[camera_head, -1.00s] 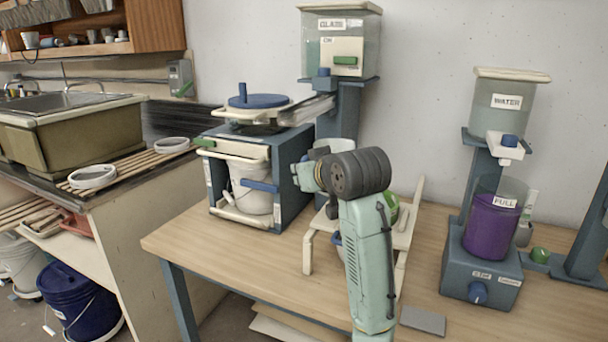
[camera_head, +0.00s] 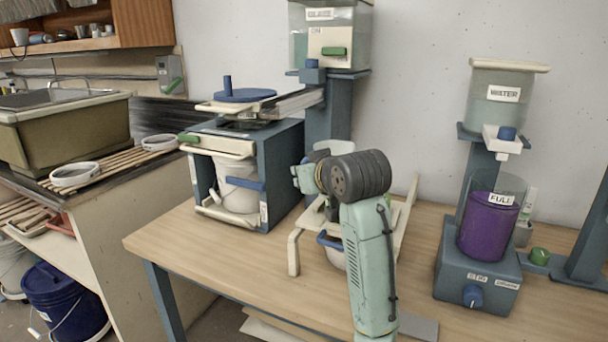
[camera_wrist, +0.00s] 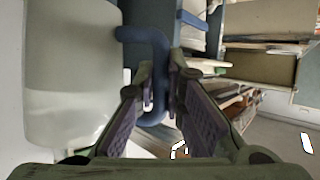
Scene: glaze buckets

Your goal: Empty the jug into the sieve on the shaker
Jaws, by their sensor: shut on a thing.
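My gripper (camera_wrist: 160,95) is shut on the blue handle (camera_wrist: 158,50) of the jug. The jug's pale, cloudy body (camera_wrist: 70,75) fills the left of the wrist view; its contents do not show. In the head view a pale part that looks like the jug (camera_head: 335,147) shows behind my wrist, and my fingers are hidden. The shaker (camera_head: 285,165) is a blue-grey frame left of my wrist. On its top are a pale-rimmed piece, likely the sieve (camera_head: 217,107), and a blue disc with an upright peg (camera_head: 245,95). My gripper is apart from them, to the right.
A white bucket (camera_head: 238,190) stands inside the shaker. A glaze tank (camera_head: 345,45) rises behind it. A pale stand (camera_head: 294,250) with a blue-rimmed container (camera_head: 330,256) is by my arm. A water dispenser (camera_head: 497,110) and purple-filled vessel (camera_head: 487,232) stand right. The table's front left (camera_head: 200,235) is clear.

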